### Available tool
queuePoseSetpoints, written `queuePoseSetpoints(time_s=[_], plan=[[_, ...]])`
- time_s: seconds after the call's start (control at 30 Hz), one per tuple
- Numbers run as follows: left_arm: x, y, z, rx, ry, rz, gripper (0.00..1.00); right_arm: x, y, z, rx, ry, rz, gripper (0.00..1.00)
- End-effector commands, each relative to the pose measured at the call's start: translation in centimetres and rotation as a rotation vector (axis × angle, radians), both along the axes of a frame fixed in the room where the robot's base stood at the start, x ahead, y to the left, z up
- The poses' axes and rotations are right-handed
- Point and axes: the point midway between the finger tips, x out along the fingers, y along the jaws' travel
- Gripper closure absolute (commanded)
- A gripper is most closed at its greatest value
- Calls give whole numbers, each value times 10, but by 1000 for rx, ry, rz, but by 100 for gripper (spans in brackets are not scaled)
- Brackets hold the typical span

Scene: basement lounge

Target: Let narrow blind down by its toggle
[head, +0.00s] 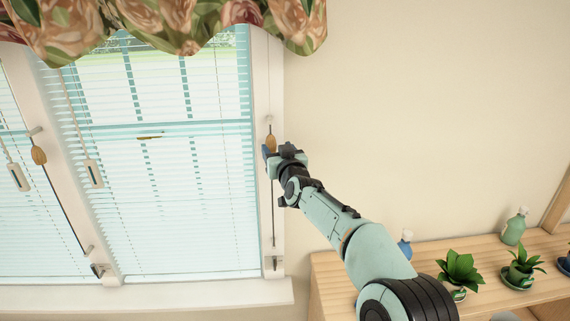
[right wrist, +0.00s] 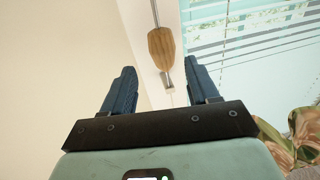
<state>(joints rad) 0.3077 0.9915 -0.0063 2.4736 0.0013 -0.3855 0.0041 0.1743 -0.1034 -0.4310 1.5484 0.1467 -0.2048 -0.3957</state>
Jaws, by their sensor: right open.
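A wooden toggle (head: 271,142) hangs on a cord along the right window post. My right gripper (head: 268,152) is at this toggle, just below it in the head view. In the right wrist view the toggle (right wrist: 161,47) lies between the lines of the two open fingers (right wrist: 160,66), near or beyond their tips; I cannot tell the depth or any touch. Pale slatted blinds cover the right pane (head: 190,200) and the left pane (head: 20,235); which is the narrow one is unclear. A second wooden toggle (head: 38,155) hangs at the middle post. My left gripper is not seen.
White pulls hang on cords at the left (head: 19,178) and middle (head: 94,174). A floral valance (head: 170,25) covers the window top. A wooden shelf (head: 330,275) at lower right bears potted plants (head: 460,270) and spray bottles (head: 514,228). The wall between is bare.

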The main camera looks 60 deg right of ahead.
Motion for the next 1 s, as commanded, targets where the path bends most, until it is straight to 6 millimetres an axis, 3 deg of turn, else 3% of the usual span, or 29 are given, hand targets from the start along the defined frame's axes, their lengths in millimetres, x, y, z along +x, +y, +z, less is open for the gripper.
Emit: queuePoseSetpoints(time_s=[0.2, 0.4, 1.0], plan=[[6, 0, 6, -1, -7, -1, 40, -34, 28, 2, -1, -2, 0, 40], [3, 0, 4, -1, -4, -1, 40, -53, 46, 1, -1, 0, 1, 40], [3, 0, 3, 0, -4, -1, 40, -57, 51, 1, -3, 0, 3, 40]])
